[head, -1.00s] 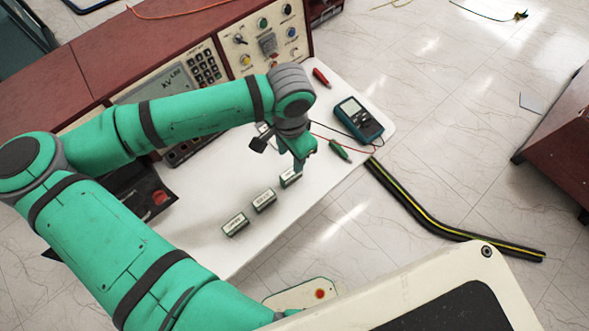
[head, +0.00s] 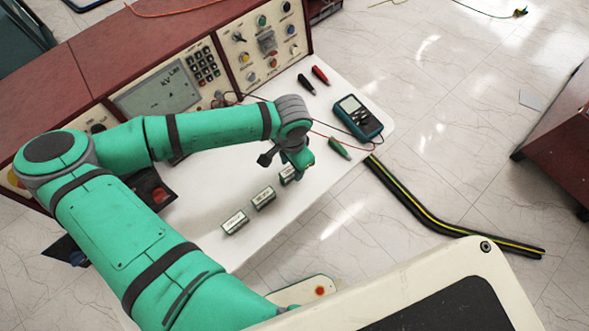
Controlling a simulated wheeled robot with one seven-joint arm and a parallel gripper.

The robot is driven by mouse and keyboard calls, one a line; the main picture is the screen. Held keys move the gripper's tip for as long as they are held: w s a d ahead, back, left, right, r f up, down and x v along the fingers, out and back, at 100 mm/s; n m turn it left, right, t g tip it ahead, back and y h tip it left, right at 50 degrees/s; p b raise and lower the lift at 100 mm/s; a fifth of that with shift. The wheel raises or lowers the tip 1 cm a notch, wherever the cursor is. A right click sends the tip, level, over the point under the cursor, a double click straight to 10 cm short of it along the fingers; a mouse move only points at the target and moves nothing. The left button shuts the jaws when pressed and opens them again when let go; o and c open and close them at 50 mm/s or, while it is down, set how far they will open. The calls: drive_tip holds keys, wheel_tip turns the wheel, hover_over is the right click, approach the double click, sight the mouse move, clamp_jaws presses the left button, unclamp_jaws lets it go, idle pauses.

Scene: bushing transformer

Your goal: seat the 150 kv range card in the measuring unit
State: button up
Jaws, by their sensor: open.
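Three small green blocks with white labels, the range cards, lie in a slanted row on the white table. The near-left card (head: 235,222) and the middle card (head: 263,198) are fully visible. The far-right card (head: 285,177) is partly covered by my gripper (head: 292,171). The labels are too small to read, so I cannot tell which is the 150 kv card. My gripper is open, pointing down at the far-right card; I cannot tell whether it touches it. A console unit with a display and keypad (head: 160,90), apparently the measuring unit, stands behind the table; no card slot is discernible.
A knob panel (head: 265,45) stands behind. A thick black-and-yellow cable (head: 430,222) lies on the floor.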

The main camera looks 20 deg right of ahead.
drive_tip(key=shift+a, duration=0.5)
clamp_jaws()
drive_tip(key=shift+d, duration=0.15)
drive_tip(key=shift+d+r, duration=0.1)
